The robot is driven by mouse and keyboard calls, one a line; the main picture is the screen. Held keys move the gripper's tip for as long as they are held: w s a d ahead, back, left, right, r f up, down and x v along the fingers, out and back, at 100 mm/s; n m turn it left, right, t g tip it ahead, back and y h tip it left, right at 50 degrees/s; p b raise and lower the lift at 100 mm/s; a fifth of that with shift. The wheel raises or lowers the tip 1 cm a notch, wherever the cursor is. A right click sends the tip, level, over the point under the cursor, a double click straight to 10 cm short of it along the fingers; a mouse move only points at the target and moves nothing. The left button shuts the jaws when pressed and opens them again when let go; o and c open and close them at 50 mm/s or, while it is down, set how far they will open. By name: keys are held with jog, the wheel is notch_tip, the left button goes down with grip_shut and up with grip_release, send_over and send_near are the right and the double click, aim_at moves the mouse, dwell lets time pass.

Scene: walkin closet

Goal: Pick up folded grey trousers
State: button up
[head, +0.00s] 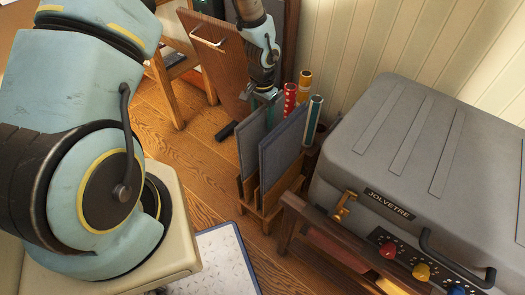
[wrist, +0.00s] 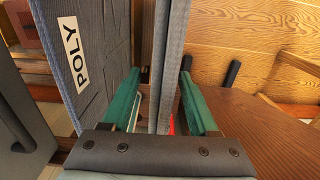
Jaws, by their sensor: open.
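Two flat grey, fabric-like slabs stand upright in a wooden rack (head: 262,212): a left one (head: 252,140) and a right one (head: 282,150). Either could be the folded grey trousers; I cannot tell which. My gripper (head: 264,97) points down at the top of the left slab in the head view. In the wrist view, my gripper (wrist: 160,78) is open, with its teal fingers on either side of a thin grey slab (wrist: 172,45) seen edge-on. A gap shows beside the right finger; contact at the left is unclear. A wider grey slab labelled POLY (wrist: 88,60) stands left of the fingers.
A large grey case (head: 400,140) stands to the right. A wooden panel (head: 215,60) is behind left. Wooden floor (head: 195,150) is open left of the rack.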

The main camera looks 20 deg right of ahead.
jog(key=shift+f, duration=0.7)
jog(key=shift+c, duration=0.3)
grip_shut()
dwell(0.6)
